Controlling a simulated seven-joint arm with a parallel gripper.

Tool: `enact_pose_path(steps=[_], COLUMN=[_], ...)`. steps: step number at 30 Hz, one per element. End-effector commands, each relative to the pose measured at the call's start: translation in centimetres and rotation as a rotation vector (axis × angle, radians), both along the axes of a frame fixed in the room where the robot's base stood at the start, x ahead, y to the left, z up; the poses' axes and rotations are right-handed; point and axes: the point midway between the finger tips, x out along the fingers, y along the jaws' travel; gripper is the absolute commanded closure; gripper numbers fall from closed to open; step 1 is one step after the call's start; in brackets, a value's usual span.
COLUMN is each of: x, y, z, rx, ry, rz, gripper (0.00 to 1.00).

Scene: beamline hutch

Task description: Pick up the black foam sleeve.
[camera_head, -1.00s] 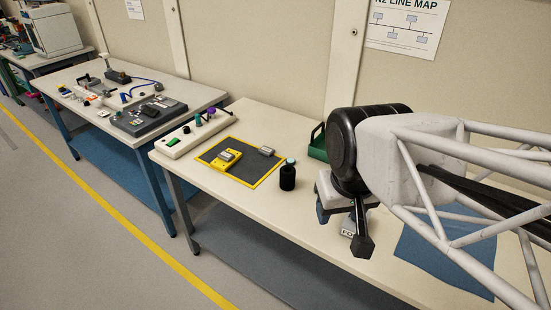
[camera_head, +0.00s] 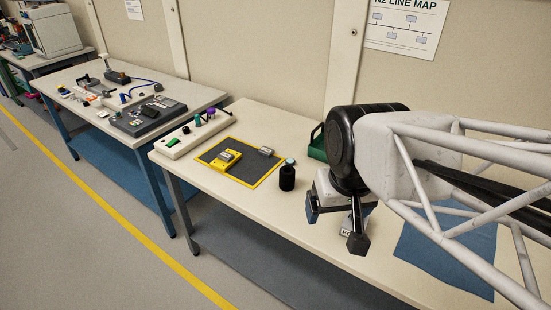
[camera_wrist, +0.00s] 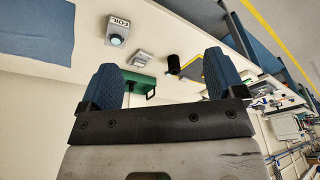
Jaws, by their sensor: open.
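The black foam sleeve (camera_head: 287,178) looks like a short upright black cylinder on the near bench, just off the right corner of the yellow-edged mat. A small pale teal-topped thing shows right behind its top. My gripper (camera_head: 334,226) is open and empty, to the right of the sleeve and apart from it, above the bench. In the wrist view the two blue padded fingers of my gripper (camera_wrist: 161,62) are spread wide. A dark object that looks like the sleeve (camera_wrist: 173,64) shows beyond and between them.
The yellow-edged dark mat (camera_head: 245,176) carries a yellow device (camera_head: 226,158). A green bin (camera_head: 317,147) stands behind, partly hidden by my arm. A box labelled FOIL (camera_wrist: 117,30) is near my gripper. A blue cloth (camera_head: 440,248) lies at right.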

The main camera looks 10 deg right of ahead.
Motion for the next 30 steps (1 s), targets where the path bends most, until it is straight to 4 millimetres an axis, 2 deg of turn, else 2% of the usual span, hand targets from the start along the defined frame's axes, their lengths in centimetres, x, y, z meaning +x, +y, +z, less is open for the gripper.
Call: enact_pose_path(steps=[5, 11, 21, 30], x=[1.5, 4.4, 10.5, 16.3], y=[0.5, 1.4, 2.6, 2.7], z=[-0.8, -2.0, -4.5, -7.3], rx=[0.073, 0.209, 0.464, 0.683], ry=[0.044, 0.119, 0.265, 0.39], rz=[-0.068, -0.202, -0.478, -0.734], gripper=[0.11, 0.11, 0.11, 0.11])
